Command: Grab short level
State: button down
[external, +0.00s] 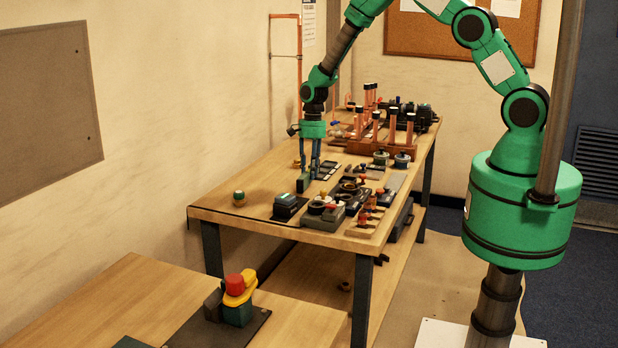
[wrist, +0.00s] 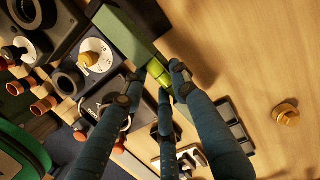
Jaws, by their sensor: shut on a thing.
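The short level is a green bar with a bright yellow-green vial (wrist: 157,72) in the wrist view. In the external view the level (external: 303,183) is a small dark green block at the fingertips. My gripper (external: 310,168) points down over the workbench, its blue fingers around the level. In the wrist view my gripper (wrist: 160,84) is shut on the level near the vial, and the fingers cover part of it. I cannot tell whether the level touches the bench top.
The wooden workbench (external: 258,203) holds a dark block (external: 286,205) and several grey fixtures right of the gripper. Copper pipes on a wooden rack stand behind. A brass fitting (wrist: 286,113) lies on bare wood. A round green-and-brass part (external: 239,198) stands near the left end.

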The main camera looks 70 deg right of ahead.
jog(key=shift+s, duration=0.5)
